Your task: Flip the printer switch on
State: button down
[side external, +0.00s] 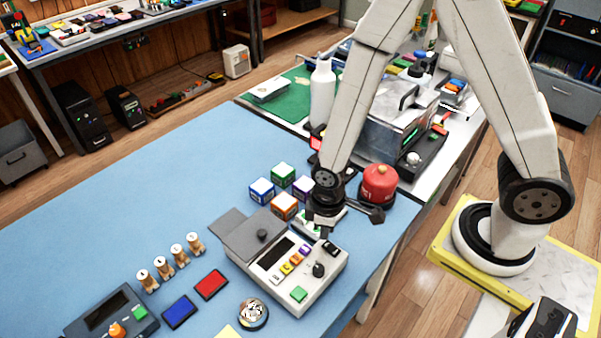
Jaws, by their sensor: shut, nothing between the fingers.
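A light grey boxy device (322,290), which looks like the printer, stands on the blue table in the side external view. It has a raised grey lid, a dark display, a row of small coloured buttons, a green button (298,294) and a black knob (318,270). A small black part (330,248) at its back right corner may be the switch; its position is too small to read. My gripper (324,232) is shut and empty, pointing down just behind that corner. I cannot tell whether it touches the device.
Several coloured cubes (284,206) sit left of my gripper, and a red rounded object (379,184) stands close on its right. Small wooden pegs (170,262), red and blue pads (211,285) and another keypad device (112,312) lie left. The table's far left is clear.

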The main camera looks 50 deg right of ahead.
jog(key=shift+f, duration=1.25)
dwell(1.0)
jog(key=shift+r, duration=0.2)
notch_tip(320, 180, up, 7)
jog(key=shift+f, duration=0.15)
dwell(1.0)
jog(key=d+r+m+t, duration=0.2)
jog(key=d+r+m, duration=0.4)
jog(key=d+r, duration=0.2)
jog(key=shift+w+d+r+t, duration=0.3)
jog(key=shift+w+d, duration=0.1)
jog(key=shift+d, duration=0.2)
